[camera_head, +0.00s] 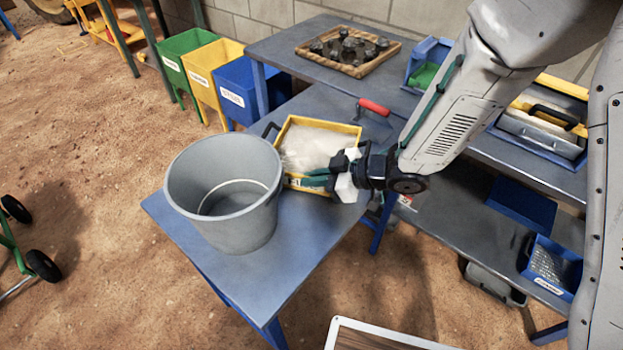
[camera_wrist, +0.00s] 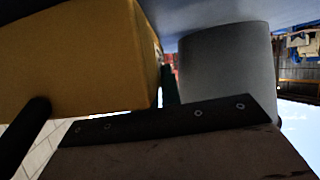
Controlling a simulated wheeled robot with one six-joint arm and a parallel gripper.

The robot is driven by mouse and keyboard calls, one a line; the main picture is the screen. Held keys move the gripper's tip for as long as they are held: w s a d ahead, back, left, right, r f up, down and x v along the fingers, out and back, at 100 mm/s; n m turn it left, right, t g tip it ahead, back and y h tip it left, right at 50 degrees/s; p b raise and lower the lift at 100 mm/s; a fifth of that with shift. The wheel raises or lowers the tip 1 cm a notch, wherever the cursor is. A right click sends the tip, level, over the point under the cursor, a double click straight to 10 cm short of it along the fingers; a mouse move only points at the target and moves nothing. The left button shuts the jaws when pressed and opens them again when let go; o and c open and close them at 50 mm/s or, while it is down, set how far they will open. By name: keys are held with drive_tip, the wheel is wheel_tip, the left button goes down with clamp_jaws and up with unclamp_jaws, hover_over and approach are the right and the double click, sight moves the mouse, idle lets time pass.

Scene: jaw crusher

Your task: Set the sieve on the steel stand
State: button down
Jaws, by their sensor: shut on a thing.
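The sieve (camera_head: 340,128), a yellow-framed box with a pale inside and a dark handle at its far left, is over the blue table, right behind the grey bucket. My gripper (camera_head: 318,180) is shut at its near right side, with teal fingers against the frame. In the wrist view the sieve's yellow side (camera_wrist: 75,60) fills the upper left. Whether it rests on the table or hangs just above it, I cannot tell. I cannot make out a steel stand for certain; the bucket and my arm hide part of the area.
The grey bucket (camera_head: 222,215) stands close to the sieve and also shows in the wrist view (camera_wrist: 222,75). The blue table (camera_head: 280,285) is bare in front. A red handle (camera_head: 374,107) lies behind. A wooden tray (camera_head: 310,48) of dark lumps is on the rear bench.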

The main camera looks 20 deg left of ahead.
drive_tip(key=shift+f, duration=0.3)
drive_tip(key=shift+f, duration=0.1)
drive_tip(key=c, duration=1.6)
unclamp_jaws()
drive_tip(key=shift+f, duration=0.1)
drive_tip(key=shift+d+r, duration=0.15)
drive_tip(key=shift+r, duration=0.1)
drive_tip(key=v, duration=1.1)
drive_tip(key=shift+d+r, duration=0.15)
drive_tip(key=shift+d, duration=0.15)
